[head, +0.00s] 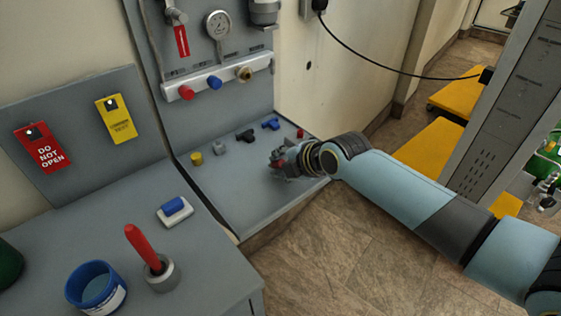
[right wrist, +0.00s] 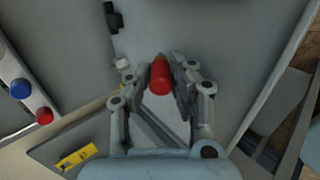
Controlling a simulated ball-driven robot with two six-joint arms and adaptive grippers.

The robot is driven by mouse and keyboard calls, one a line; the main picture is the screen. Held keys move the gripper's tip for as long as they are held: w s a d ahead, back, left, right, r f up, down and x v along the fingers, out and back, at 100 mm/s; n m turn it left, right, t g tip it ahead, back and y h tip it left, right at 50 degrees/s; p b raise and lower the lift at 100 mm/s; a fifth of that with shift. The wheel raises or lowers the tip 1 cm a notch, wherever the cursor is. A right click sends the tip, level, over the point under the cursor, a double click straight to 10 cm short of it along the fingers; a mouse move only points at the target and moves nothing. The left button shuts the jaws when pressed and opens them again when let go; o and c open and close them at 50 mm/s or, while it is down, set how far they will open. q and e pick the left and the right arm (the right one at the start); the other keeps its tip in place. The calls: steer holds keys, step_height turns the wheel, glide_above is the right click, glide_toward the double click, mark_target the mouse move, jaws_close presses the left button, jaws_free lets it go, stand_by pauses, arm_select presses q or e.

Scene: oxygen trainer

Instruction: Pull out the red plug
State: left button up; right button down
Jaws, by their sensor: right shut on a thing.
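A red plug (head: 186,92) sits at the left end of the white manifold on the upright grey panel, beside a blue plug and a brass fitting. A red end piece on a white bar also shows at the left of the right wrist view (right wrist: 44,117). My right gripper (head: 279,164) is over the lower grey board, well to the right of and below the manifold. In the right wrist view it is shut on a red cylindrical piece (right wrist: 160,76), held between its fingertips. The gripper partly hides this piece in the head view. My left gripper is not in view.
A yellow fitting (head: 196,159), a grey one (head: 219,147), a black tee (head: 245,136) and a blue fitting (head: 270,124) lie on the board (head: 233,196). A gauge (head: 218,25) and red-handled valve (head: 181,40) are above the manifold (head: 228,76).

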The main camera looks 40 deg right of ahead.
steer(key=shift+f+b, duration=0.3)
steer(key=shift+f, duration=0.1)
stand_by(0.3)
steer(key=c, duration=1.1)
jaws_free()
steer(key=v, duration=1.2)
steer(key=shift+r, duration=0.1)
